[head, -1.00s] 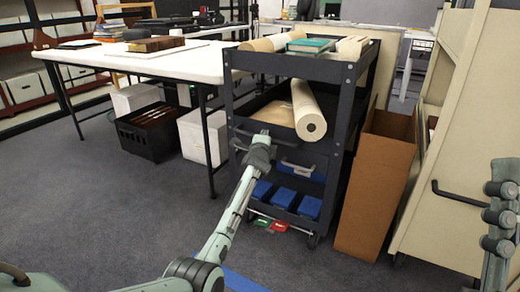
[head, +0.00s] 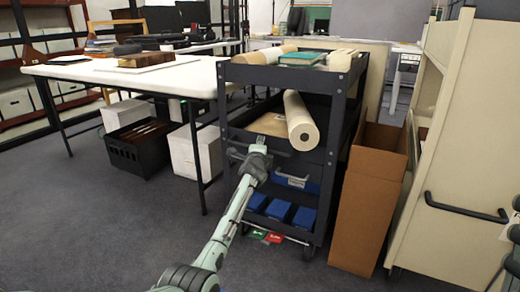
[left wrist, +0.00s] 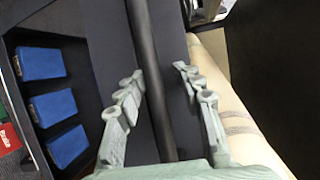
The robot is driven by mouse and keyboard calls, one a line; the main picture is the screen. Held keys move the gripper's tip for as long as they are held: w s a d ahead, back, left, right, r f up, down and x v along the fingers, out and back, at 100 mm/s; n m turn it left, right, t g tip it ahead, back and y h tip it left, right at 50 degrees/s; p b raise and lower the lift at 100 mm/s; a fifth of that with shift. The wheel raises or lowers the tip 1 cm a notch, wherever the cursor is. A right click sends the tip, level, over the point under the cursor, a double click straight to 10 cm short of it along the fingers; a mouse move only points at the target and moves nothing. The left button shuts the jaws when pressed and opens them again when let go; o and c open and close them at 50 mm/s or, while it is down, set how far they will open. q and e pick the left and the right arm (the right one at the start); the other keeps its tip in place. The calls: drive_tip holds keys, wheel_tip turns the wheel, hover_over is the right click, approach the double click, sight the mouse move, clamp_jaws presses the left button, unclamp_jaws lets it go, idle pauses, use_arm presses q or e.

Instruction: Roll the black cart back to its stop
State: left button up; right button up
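The black cart (head: 280,75) stands mid-view, beside the white table. It carries rolls and a teal book on top, a cream roll on its middle shelf and blue boxes low down. A green tab (head: 258,234) and a red tab (head: 274,238) show at its base. My left gripper (head: 262,143) is at the cart's near side. In the left wrist view its open fingers (left wrist: 160,78) straddle the black handle bar (left wrist: 158,110), with a gap on the right finger's side. My right gripper (head: 513,225) is cut off at the right edge. I cannot identify the stop.
A tall cardboard box (head: 370,190) stands close to the cart's right side. A beige shelf unit (head: 435,160) with a black handle is further right. The white table (head: 170,75) is at the left, with a black crate (head: 140,155) under it. Grey floor is clear at lower left.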

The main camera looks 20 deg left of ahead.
use_arm(q)
drive_tip(key=shift+s+a+f, duration=0.1)
drive_tip(key=shift+s+a, duration=0.05)
drive_tip(key=shift+a, duration=0.05)
drive_tip(key=shift+s+d, duration=0.1)
drive_tip(key=shift+s, duration=0.4)
drive_tip(key=v, duration=1.1)
drive_tip(key=shift+d, duration=0.15)
drive_tip(key=shift+w, duration=0.15)
